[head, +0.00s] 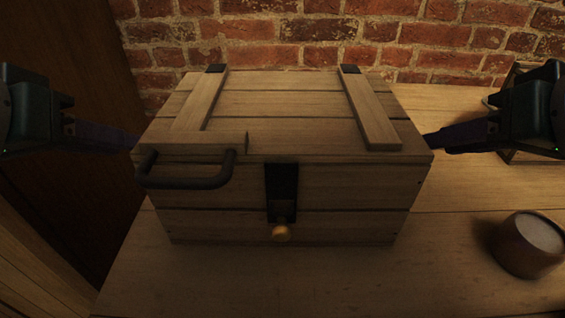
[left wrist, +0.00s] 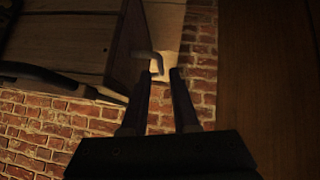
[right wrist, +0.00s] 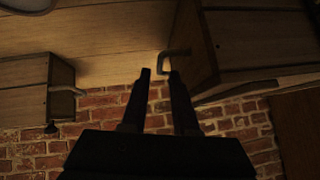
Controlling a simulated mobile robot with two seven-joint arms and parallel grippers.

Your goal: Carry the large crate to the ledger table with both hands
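The large crate (head: 300,184) is a closed plank box with two lid battens. It stands level on a wooden table (head: 300,285). A brass-knobbed dark latch is on its front. My left gripper (head: 137,142) is at the crate's left side and looks open. In the left wrist view, a curved side handle (left wrist: 149,55) shows just beyond and between its fingertips (left wrist: 161,74). My right gripper (head: 428,141) is at the right side, also open. In the right wrist view, the other side handle (right wrist: 173,52) is just beyond its fingertips (right wrist: 159,73). I cannot tell which table is the ledger table.
A round, pale-topped container (head: 528,244) stands on the table at the right. A smaller crate (right wrist: 30,85) is further right, partly behind my right arm in the head view. A brick wall (head: 300,35) is close behind.

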